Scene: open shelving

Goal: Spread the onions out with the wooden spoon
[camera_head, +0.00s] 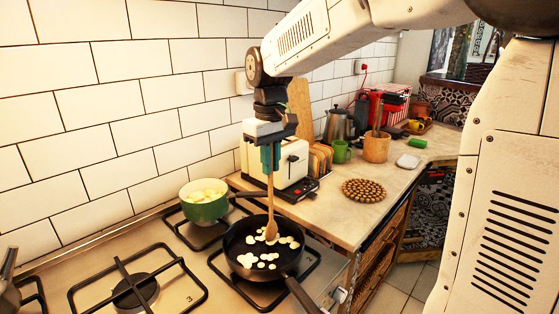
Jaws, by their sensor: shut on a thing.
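My gripper (270,157) is shut on the upper handle of the wooden spoon (270,195). The spoon hangs nearly upright, with its bowl down in the black frying pan (232,268). White onion pieces (249,260) lie in the pan in loose clusters, some at the left and lower middle and some at the right beside the spoon's bowl. Dark pan bottom shows between them. The spoon's bowl appears to be at or near the pan bottom; exact contact is not clear. The pan sits on a stove burner with its handle toward the lower right.
A green pot (205,210) with pale contents stands close behind the pan at the left. A white toaster (292,165) stands behind the spoon on the counter. A round wooden trivet (364,190) lies at the right. The front-left burner (137,292) is empty.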

